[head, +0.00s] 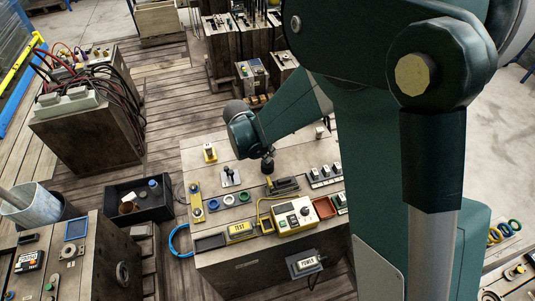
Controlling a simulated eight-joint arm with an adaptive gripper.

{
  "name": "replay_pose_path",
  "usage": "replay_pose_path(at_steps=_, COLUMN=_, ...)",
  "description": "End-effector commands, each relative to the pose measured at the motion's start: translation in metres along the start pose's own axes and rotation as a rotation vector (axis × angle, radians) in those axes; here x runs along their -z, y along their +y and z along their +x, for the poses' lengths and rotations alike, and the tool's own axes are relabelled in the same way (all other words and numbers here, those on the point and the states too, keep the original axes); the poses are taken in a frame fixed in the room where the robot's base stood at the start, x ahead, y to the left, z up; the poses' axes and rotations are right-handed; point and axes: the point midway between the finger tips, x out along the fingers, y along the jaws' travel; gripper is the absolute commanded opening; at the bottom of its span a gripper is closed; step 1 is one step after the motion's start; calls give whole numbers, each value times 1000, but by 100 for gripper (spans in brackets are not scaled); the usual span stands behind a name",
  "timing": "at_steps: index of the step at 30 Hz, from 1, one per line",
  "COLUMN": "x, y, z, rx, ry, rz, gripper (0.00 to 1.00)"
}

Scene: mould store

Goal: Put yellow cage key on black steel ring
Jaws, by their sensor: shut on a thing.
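My gripper (267,165) appears as a small dark shape pointing down under the end of my arm, over the middle of the wooden bench (226,176). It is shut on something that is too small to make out. I cannot pick out the yellow cage key for certain. I cannot tell whether the dark one is the black steel ring. My gripper is behind and to the right of this row.
A black crate (151,208) is to the left. My arm hides the right side.

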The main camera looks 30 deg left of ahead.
Motion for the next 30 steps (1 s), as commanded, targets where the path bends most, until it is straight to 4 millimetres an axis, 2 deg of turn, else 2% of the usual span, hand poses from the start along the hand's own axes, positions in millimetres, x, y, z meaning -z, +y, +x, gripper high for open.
replay_pose_path(at_steps=5, x=1, y=0, z=3, rx=0, ry=0, rz=0, gripper=0)
replay_pose_path(at_steps=6, x=2, y=0, z=4, rx=0, ry=0, rz=0, gripper=11)
replay_pose_path(at_steps=9, x=1, y=0, z=3, rx=0, ry=0, rz=0, gripper=24)
replay_pose_path(at_steps=23, x=0, y=0, z=1, rx=0, ry=0, rz=0, gripper=24)
replay_pose_path(at_steps=30, x=0, y=0, z=-15, rx=0, ry=0, rz=-1, gripper=24)
